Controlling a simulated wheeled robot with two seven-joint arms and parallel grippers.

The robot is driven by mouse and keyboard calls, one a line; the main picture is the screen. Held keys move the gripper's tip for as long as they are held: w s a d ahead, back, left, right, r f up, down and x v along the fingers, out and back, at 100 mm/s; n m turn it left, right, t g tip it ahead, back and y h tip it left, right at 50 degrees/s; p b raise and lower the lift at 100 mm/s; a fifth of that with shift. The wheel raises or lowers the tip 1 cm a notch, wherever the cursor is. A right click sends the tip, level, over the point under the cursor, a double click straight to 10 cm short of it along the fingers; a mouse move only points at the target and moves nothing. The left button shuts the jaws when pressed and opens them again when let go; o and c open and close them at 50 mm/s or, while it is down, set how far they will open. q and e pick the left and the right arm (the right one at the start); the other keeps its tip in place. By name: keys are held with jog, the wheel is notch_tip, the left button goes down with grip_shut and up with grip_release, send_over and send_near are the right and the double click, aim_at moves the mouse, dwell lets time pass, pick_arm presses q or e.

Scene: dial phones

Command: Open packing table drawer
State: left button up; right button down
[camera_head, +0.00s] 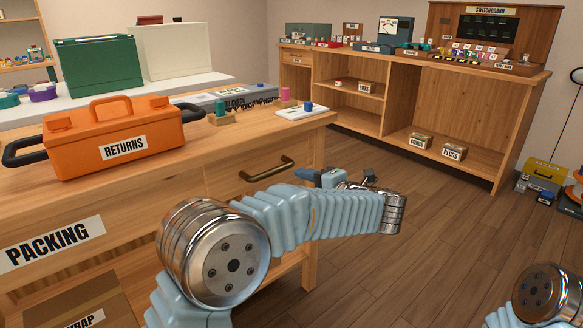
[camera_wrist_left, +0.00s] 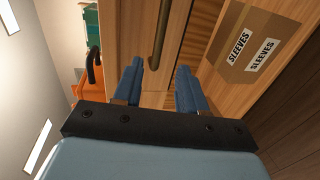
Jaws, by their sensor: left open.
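The packing table (camera_head: 150,200) is wooden and bears a PACKING sign. Its drawer front (camera_head: 225,178) looks flush with the table and has a curved brass handle (camera_head: 267,170). My left gripper (camera_head: 350,178) is partly hidden behind my own forearm, to the right of the handle in the head view. In the left wrist view the handle (camera_wrist_left: 161,38) runs up the picture, its lower end between the open fingers of my left gripper (camera_wrist_left: 160,78). The fingers hold nothing, and the gap in depth to the handle is unclear. My right gripper is out of view.
An orange RETURNS toolbox (camera_head: 115,135) and a white tray with a blue knob (camera_head: 301,112) stand on the tabletop. A SLEEVES box (camera_wrist_left: 255,40) shows beside the drawer in the wrist view. A switchboard bench (camera_head: 400,85) stands behind, with open floor between.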

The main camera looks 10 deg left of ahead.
aim_at(273, 173)
pick_arm(q)
jog(key=x, duration=1.3)
jog(key=shift+w+a+r, duration=0.1)
jog(key=shift+w+a, duration=0.05)
jog(key=shift+a, duration=0.15)
grip_shut()
